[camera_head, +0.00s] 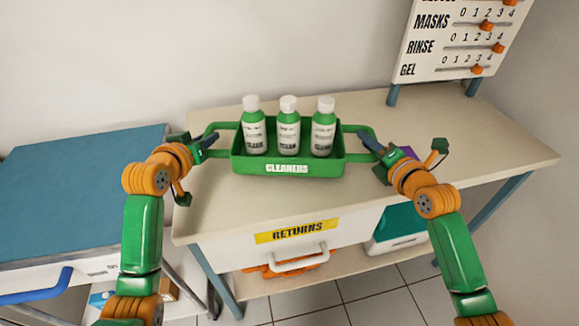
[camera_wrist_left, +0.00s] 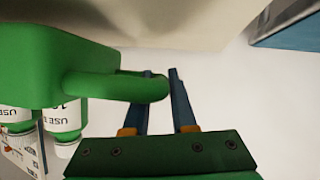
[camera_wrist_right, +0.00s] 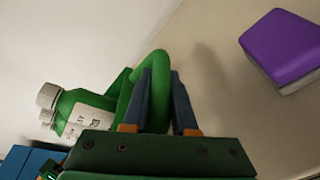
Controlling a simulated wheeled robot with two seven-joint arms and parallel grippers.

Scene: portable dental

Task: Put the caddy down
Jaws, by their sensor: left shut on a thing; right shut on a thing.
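The green caddy (camera_head: 246,166), labelled CLEANERS, is level over the beige table in the head view, with three white-and-green bottles (camera_head: 288,128) upright in it. My left gripper (camera_head: 208,141) is shut on its left handle, which also shows between the fingers in the left wrist view (camera_wrist_left: 110,86). My right gripper (camera_head: 371,141) is shut on its right handle, seen in the right wrist view (camera_wrist_right: 146,80). I cannot tell for sure whether the caddy's base touches the tabletop.
The beige table (camera_head: 480,150) has free room to the right. A purple block (camera_wrist_right: 282,45) lies near my right gripper. A board with sliders (camera_head: 465,40) stands at the back right. A drawer labelled RETURNS (camera_head: 295,232) is below; a blue-topped cabinet (camera_head: 80,190) stands left.

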